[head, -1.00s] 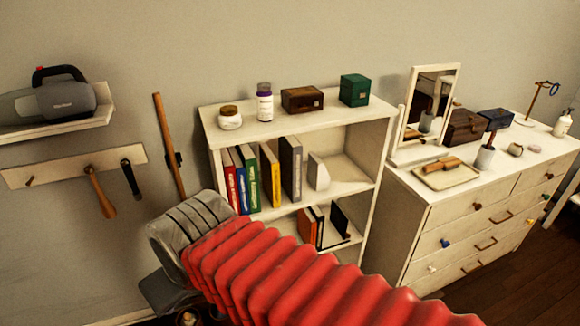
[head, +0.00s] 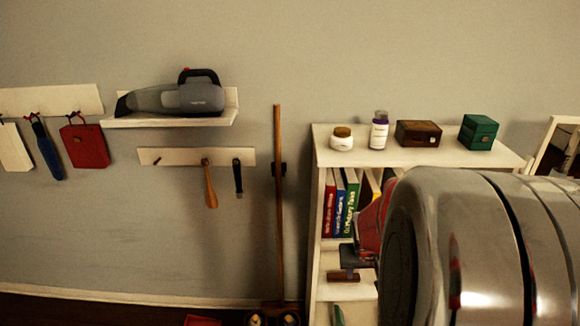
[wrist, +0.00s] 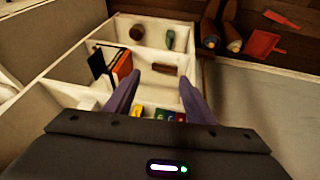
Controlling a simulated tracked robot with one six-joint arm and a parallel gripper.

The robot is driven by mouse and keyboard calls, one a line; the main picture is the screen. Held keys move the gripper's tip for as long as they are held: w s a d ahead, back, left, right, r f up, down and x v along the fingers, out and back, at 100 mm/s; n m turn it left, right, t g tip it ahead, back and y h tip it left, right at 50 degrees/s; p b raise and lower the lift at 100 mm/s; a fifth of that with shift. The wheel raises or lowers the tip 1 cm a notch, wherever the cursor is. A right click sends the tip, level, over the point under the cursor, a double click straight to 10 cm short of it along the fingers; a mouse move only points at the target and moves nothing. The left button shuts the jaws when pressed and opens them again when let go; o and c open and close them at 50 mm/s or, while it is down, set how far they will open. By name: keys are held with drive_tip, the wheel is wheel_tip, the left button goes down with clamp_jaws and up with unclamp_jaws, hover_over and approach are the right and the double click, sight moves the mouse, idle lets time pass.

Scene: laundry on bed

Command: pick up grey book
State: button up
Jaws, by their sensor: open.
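The grey book cannot be made out now; my arm covers its part of the shelf in the head view, and my gripper body or left finger may cover it in the wrist view. Beside that place, a red book (head: 329,205), a blue book (head: 341,207) and a green book (head: 351,203) stand upright on the upper shelf, with a yellow book (head: 370,187) partly hidden. In the wrist view my gripper (wrist: 161,76) is open, its two purple fingers spread in front of the shelf. The yellow book (wrist: 137,111) shows low between them. Nothing is seen between the fingertips.
The white bookcase (head: 410,155) carries a white jar (head: 341,138), a bottle (head: 379,130), a brown box (head: 418,133) and a green box (head: 478,132) on top. In the wrist view, an orange book (wrist: 123,66) stands in another compartment. A wooden pole (head: 279,200) leans left of the bookcase.

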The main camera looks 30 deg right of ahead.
drive_tip(key=d+f+t+h, duration=0.1)
drive_tip(key=d+f, duration=0.2)
drive_tip(key=d, duration=0.3)
drive_tip(key=d+f+m+t+h, duration=0.1)
drive_tip(key=d+f, duration=0.1)
drive_tip(key=d, duration=0.5)
drive_tip(key=d+f+t+h, duration=0.1)
drive_tip(key=d+f, duration=0.2)
drive_tip(key=d, duration=0.3)
drive_tip(key=w+d+r+n+t+h, duration=0.1)
drive_tip(key=w+d+r+t+h, duration=0.1)
drive_tip(key=w+r+t, duration=0.4)
wheel_tip(320, 180, up, 5)
drive_tip(key=d+t, duration=0.1)
drive_tip(key=t, duration=0.2)
drive_tip(key=shift+w+d+f, duration=0.1)
drive_tip(key=shift+w, duration=0.05)
drive_tip(key=x, duration=0.8)
drive_tip(key=shift+w+d+r, duration=0.2)
